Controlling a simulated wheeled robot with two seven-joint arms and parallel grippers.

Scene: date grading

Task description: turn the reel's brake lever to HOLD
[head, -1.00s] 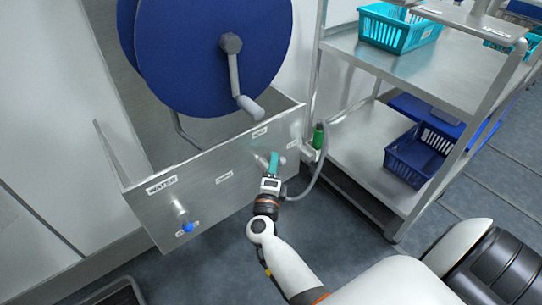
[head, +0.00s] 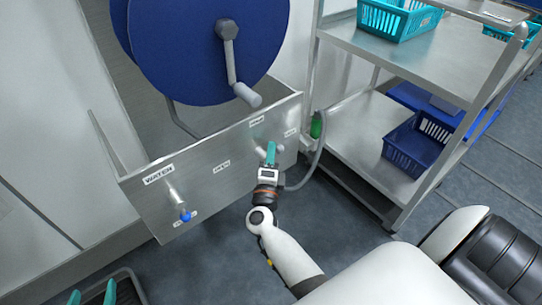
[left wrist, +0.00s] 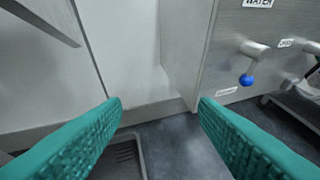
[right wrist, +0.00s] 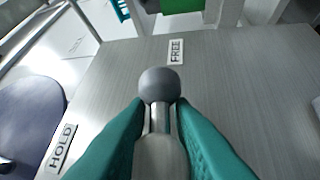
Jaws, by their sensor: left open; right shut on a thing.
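The reel's brake lever is a metal rod with a grey ball knob (right wrist: 160,84) in the right wrist view. My right gripper (head: 271,148) is shut on the lever just below the knob, at the front panel (head: 215,185); its fingers also show in the right wrist view (right wrist: 160,112). The knob end points toward the FREE label (right wrist: 176,51); the HOLD label (right wrist: 61,148) lies off to the left. The fingers partly hide the lever in the head view. The blue reel (head: 190,60) stands above the panel. My left gripper (left wrist: 158,104) is open and empty, away from the lever.
A WATER label (head: 158,174) and a blue-tipped valve handle (head: 184,215) are on the panel's left part. A green-fitted hose (head: 317,126) is right of the panel. A steel rack (head: 365,150) with a blue basket (head: 415,145) stands at the right.

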